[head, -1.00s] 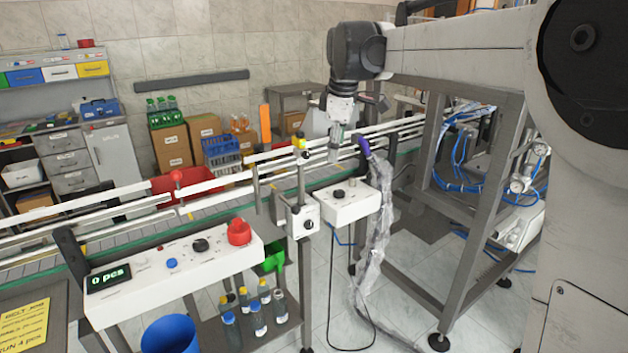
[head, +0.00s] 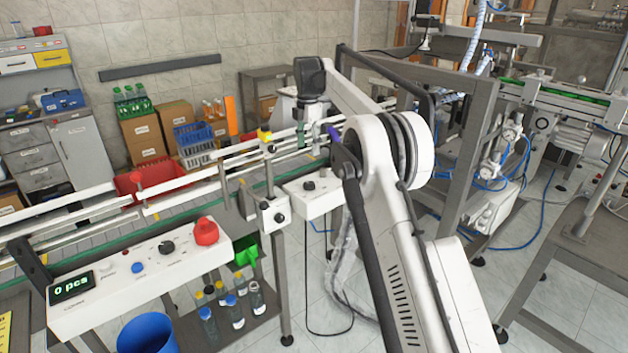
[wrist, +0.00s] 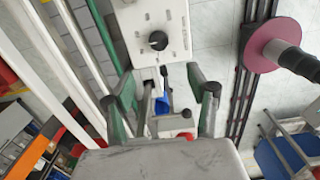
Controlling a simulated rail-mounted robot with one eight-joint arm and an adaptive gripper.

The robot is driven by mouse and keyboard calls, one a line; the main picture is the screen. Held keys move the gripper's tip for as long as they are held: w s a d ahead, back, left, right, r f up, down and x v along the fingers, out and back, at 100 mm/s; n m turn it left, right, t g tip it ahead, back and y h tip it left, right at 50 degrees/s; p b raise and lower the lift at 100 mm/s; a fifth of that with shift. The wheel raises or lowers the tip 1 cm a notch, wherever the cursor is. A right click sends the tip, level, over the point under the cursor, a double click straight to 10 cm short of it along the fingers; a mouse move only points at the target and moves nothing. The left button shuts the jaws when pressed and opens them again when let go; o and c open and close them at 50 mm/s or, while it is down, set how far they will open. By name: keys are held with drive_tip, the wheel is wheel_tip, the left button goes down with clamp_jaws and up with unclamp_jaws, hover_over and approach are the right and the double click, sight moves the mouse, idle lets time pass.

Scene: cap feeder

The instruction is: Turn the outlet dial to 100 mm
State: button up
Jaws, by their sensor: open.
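A white box with a black knob (head: 309,186) stands beside the conveyor, right of centre in the head view. The knob also shows ahead of my gripper in the wrist view (wrist: 158,41). A smaller white box with a black dial (head: 279,217) is on a post to its lower left. I cannot read a scale or tell which is the outlet dial. My gripper (wrist: 165,90) is open and empty, its fingers wide apart. In the head view it hangs over the conveyor, above and behind the knob box, partly hard to make out.
White guide rails and the conveyor (head: 150,222) run close by on the left. A control panel (head: 140,272) with a red button (head: 205,231) is in front. A blue bin (head: 148,335) stands below. A pink disc with a grey cylinder (wrist: 268,43) is right in the wrist view.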

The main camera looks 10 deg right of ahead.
sight(309, 184)
drive_tip(key=f, duration=1.4)
drive_tip(key=shift+w+d+f+p, duration=0.15)
drive_tip(key=shift+w+f+p, duration=0.1)
drive_tip(key=shift+f+p, duration=0.15)
drive_tip(key=shift+c, duration=0.4)
drive_tip(key=c, duration=1.1)
drive_tip(key=shift+o, duration=0.2)
